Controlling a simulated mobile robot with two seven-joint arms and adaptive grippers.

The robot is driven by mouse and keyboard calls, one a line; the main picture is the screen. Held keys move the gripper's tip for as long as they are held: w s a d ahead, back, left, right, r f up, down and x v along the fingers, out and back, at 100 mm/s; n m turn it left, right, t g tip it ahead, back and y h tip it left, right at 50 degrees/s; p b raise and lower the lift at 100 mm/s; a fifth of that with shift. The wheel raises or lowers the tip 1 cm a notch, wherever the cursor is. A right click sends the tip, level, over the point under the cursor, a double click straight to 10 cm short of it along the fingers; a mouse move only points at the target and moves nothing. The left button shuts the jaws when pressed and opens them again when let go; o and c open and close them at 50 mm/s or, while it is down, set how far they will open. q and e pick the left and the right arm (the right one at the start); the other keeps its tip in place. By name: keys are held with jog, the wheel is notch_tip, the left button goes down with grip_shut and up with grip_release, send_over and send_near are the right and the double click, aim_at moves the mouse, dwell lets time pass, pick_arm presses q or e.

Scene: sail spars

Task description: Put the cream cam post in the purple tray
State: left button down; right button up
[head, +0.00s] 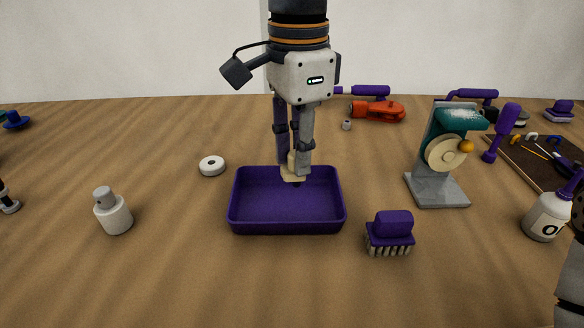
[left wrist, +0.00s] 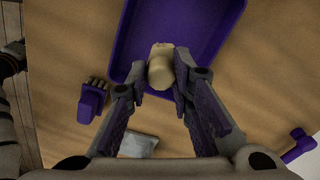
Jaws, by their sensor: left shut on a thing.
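The cream cam post (head: 296,166) is between the fingertips of my left gripper (head: 295,158), which is shut on it. It hangs roughly upright over the back part of the purple tray (head: 287,225), a shallow rectangular one. Its lower end is at about the level of the tray's back rim; I cannot tell whether it touches the tray. In the left wrist view the post (left wrist: 160,68) shows pale between the fingers (left wrist: 160,82), with the tray (left wrist: 128,50) behind it. The rest of the tray's visible floor is empty. My right gripper is not in view.
A grey-based machine (head: 437,188), a white bottle (head: 546,216) and a tool board (head: 535,160) stand farther right.

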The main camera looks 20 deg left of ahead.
aim_at(290, 174)
pick_arm(q)
jog(key=f, duration=0.2)
jog(key=a+f, duration=0.1)
jog(key=shift+a+f, duration=0.1)
jog(key=shift+f, duration=0.25)
jog(key=shift+w+f, duration=0.15)
jog(key=shift+f, duration=0.15)
jog(key=shift+f, duration=0.1)
jog(key=shift+f, duration=0.1)
jog(key=c, duration=1.4)
grip_release()
notch_tip(290, 174, up, 12)
jog(key=shift+r, duration=0.25)
